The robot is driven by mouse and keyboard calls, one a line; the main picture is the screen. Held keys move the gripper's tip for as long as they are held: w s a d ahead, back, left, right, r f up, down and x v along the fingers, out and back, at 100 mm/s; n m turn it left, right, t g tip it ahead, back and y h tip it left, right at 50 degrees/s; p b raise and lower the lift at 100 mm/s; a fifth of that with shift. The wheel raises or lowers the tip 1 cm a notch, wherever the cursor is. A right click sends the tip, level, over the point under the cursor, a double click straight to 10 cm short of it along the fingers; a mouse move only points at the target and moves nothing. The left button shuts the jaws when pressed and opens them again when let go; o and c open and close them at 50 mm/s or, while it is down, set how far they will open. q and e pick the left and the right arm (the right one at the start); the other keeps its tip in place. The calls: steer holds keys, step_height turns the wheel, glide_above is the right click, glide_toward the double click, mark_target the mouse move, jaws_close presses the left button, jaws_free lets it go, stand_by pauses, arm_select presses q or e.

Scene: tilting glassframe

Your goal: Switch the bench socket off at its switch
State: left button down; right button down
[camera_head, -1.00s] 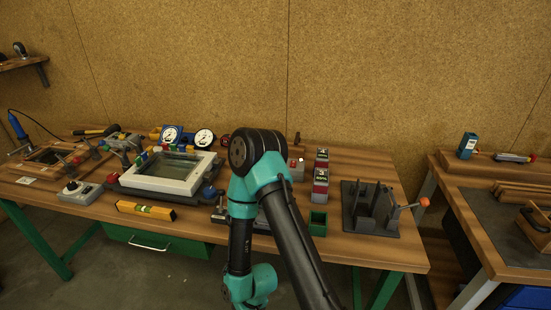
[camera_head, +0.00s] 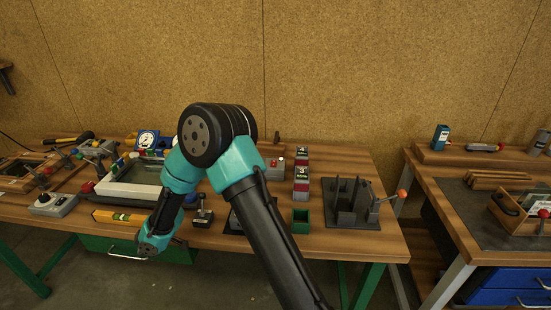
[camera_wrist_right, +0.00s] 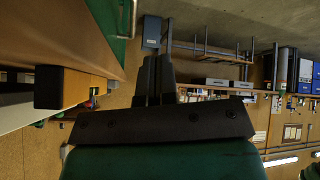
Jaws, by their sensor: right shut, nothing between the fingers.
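I cannot pick out the bench socket for certain. A grey box with a red button (camera_head: 275,162) stands at the back of the bench, partly behind my right arm. Another grey box with a round dark knob (camera_head: 52,203) sits at the front left of the bench. My right arm crosses the middle of the head view, its wrist low before the bench's front edge; its fingers are not clear there. In the right wrist view my right gripper (camera_wrist_right: 154,82) is shut and empty, apart from the bench. My left gripper is not in view.
A yellow spirit level (camera_head: 124,217) lies along the front edge. A light-framed panel (camera_head: 127,190) lies behind it, partly hidden by my arm. Red-and-grey boxes (camera_head: 301,175), a green open box (camera_head: 300,221) and a dark fixture (camera_head: 350,204) stand on the right.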

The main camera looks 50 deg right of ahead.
steer(key=shift+n+t+h, duration=0.6)
steer(key=shift+n+t, duration=0.3)
steer(key=w+d+r, duration=0.1)
steer(key=w+r, duration=0.1)
steer(key=r, duration=0.1)
steer(key=w+d+r, duration=0.2)
steer(key=w+r, duration=0.1)
steer(key=w+d+r, duration=0.2)
steer(key=w+r, duration=0.1)
steer(key=shift+w+r, duration=0.15)
steer(key=shift+r, duration=0.2)
steer(key=d+r+m+g+h, duration=0.1)
steer(key=d+r+m+h, duration=0.2)
steer(key=d, duration=1.4)
steer(key=d+r+m+g+h, duration=0.15)
steer(key=d+r, duration=0.25)
steer(key=d, duration=1.2)
steer(key=s+d+r+m+g, duration=0.1)
steer(key=s+d+r+g, duration=0.1)
steer(key=s+d, duration=0.4)
steer(key=s+d+r+m+g, duration=0.1)
steer(key=s+d+r, duration=0.3)
steer(key=d, duration=0.8)
steer(key=s+g, duration=0.1)
steer(key=s, duration=0.1)
steer(key=shift+s+d+h, duration=0.2)
steer(key=shift+s+h, duration=0.15)
steer(key=shift+f, duration=0.15)
